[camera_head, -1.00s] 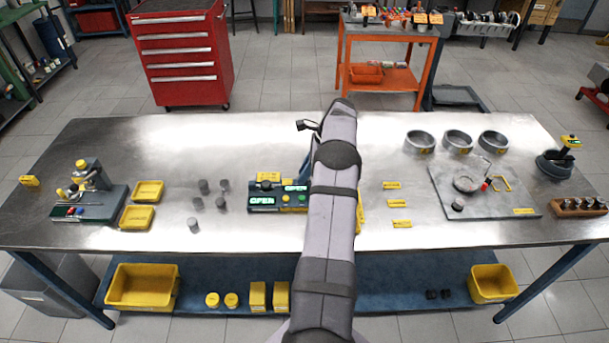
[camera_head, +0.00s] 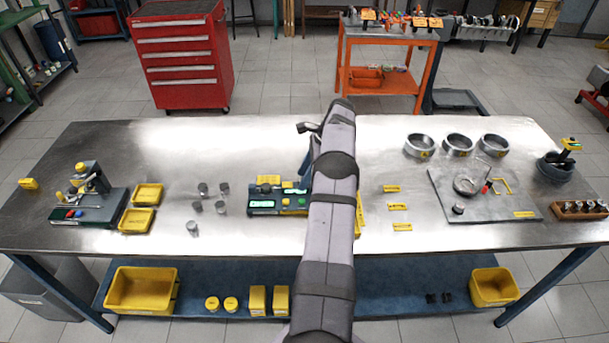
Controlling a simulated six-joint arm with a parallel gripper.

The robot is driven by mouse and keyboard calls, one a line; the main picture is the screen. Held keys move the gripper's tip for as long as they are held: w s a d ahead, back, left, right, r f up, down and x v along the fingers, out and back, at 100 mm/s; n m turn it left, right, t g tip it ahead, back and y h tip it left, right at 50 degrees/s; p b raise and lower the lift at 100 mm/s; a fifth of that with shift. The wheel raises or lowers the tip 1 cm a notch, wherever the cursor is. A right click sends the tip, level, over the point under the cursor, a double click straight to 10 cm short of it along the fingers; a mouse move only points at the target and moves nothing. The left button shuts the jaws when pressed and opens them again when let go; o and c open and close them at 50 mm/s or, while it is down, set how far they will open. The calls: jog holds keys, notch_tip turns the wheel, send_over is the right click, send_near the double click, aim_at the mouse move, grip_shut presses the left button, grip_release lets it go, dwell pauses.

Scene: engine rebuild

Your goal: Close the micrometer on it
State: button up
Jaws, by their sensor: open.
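The micrometer is most likely the dark blue bench device (camera_head: 262,211) at the table's middle. It has a lit green-white display (camera_head: 262,204), whose text I cannot read, and a yellow and a green button on its front. My arm covers its right part, so whatever sits in its measuring gap is hidden. My arm rises from the bottom edge and bends down behind itself. A small dark end part of it juts out at the upper left. My gripper's fingers are hidden behind the arm.
Several small grey cylinders (camera_head: 222,208) stand left of the device, beside two yellow trays (camera_head: 148,193). Yellow labels (camera_head: 397,207) lie to its right. A grey plate (camera_head: 515,203) with parts, three metal rings (camera_head: 458,144) and a wooden block (camera_head: 580,209) are further right.

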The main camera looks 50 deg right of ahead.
jog(key=shift+r, duration=0.1)
jog(key=v, duration=0.7)
jog(key=shift+b, duration=0.35)
